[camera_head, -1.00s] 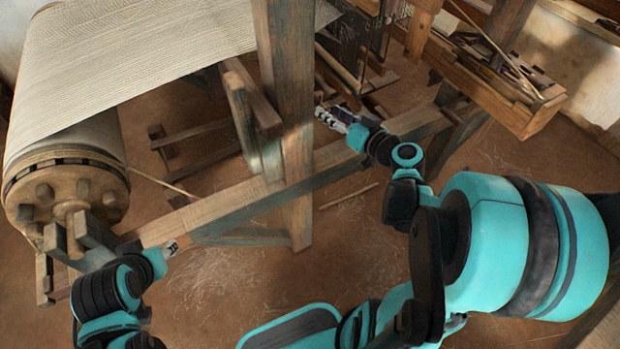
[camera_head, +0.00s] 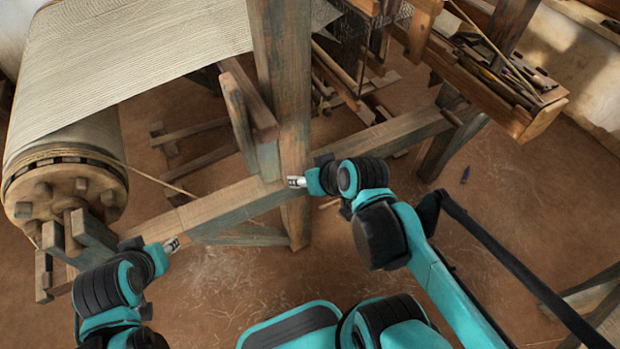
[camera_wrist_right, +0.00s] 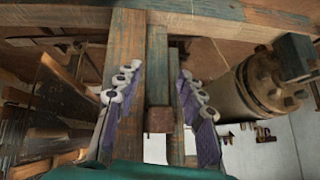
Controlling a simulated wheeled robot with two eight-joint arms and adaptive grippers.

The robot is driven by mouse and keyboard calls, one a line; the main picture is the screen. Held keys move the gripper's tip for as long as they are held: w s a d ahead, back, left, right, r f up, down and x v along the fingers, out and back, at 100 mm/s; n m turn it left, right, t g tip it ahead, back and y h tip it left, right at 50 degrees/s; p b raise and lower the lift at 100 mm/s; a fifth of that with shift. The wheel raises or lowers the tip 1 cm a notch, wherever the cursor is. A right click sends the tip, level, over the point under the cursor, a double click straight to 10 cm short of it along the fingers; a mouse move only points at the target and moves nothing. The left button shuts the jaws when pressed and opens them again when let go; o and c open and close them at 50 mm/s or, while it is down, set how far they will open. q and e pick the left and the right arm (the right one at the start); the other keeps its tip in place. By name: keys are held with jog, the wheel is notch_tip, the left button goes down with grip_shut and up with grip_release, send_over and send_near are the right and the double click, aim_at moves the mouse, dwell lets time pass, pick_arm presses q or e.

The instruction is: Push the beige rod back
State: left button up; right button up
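A thin beige rod (camera_head: 160,181) slants from the roller's right side down to the long wooden rail in the head view. Several other pale sticks lie about the loom, so I cannot tell for certain which is meant. My right gripper (camera_head: 297,182) is beside the foot of the upright post, right of the thin rod and apart from it. The right wrist view shows its fingers (camera_wrist_right: 156,85) spread open, with timber seen between them and nothing held. My left gripper (camera_head: 172,245) is low by the rail's left end; its fingers are too small to judge.
The rail (camera_head: 225,203) runs across in front of the loom. Pale cloth (camera_head: 130,55) spans the upper left. A wooden tool box (camera_head: 490,85) is at upper right.

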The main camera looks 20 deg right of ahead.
jog(key=shift+s+d, duration=0.1)
jog(key=shift+s, duration=0.5)
